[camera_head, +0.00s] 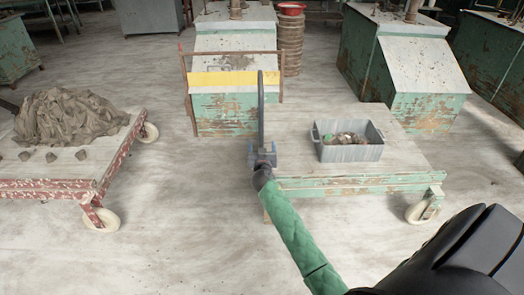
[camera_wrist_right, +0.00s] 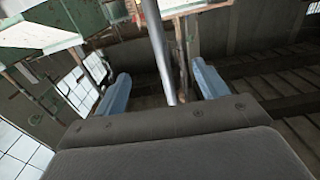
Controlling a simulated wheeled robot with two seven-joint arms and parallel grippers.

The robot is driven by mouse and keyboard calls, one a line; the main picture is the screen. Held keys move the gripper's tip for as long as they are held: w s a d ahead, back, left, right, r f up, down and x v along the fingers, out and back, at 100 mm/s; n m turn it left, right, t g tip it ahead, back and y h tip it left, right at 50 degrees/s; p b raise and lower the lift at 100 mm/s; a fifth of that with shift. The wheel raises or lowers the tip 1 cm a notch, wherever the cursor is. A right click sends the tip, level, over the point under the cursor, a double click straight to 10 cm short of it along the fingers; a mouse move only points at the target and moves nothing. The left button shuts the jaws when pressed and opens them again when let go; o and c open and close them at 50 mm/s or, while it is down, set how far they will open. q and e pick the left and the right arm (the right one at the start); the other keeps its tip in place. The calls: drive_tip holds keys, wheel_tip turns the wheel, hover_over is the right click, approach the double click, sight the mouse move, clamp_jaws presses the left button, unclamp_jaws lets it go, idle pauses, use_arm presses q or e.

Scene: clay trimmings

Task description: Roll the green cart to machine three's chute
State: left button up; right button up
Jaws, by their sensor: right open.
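The green cart (camera_head: 395,165) stands at right of centre in the head view, with a pale worn top, chipped green frame and a pale wheel at its near right corner. A dark, slightly curved upright bar (camera_head: 261,105) rises at its left end. My right gripper (camera_head: 262,157), with blue fingers, is at the bar's lower part. In the right wrist view a grey metal bar (camera_wrist_right: 160,50) passes between its open fingers; contact cannot be told. Several worn green machines with sloped pale fronts stand behind, including one (camera_head: 225,115) and another (camera_head: 425,80). I see no number marking machine three.
A grey bin (camera_head: 348,150) with scraps sits on the green cart. A red cart (camera_head: 110,160) with a clay heap (camera_head: 75,117) stands at left. A brown frame (camera_head: 188,85) stands by the yellow-banded machine. Bare floor (camera_head: 180,210) lies between the carts.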

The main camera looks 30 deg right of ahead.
sight(261, 133)
drive_tip(key=x, duration=0.6)
drive_tip(key=shift+d, duration=0.1)
drive_tip(key=b+x, duration=0.1)
drive_tip(key=x, duration=0.2)
drive_tip(key=shift+w+d+f+b, duration=0.1)
drive_tip(key=shift+w+f+b, duration=0.05)
drive_tip(key=shift+b, duration=0.25)
use_arm(q)
drive_tip(key=shift+t, duration=0.3)
drive_tip(key=shift+s+a+f+b, duration=0.1)
drive_tip(key=shift+s+f+b, duration=0.05)
drive_tip(key=shift+f, duration=1.1)
drive_tip(key=shift+s+f+b, duration=0.15)
drive_tip(key=shift+f, duration=1.05)
use_arm(e)
drive_tip(key=shift+w+d, duration=0.35)
drive_tip(key=shift+w, duration=0.3)
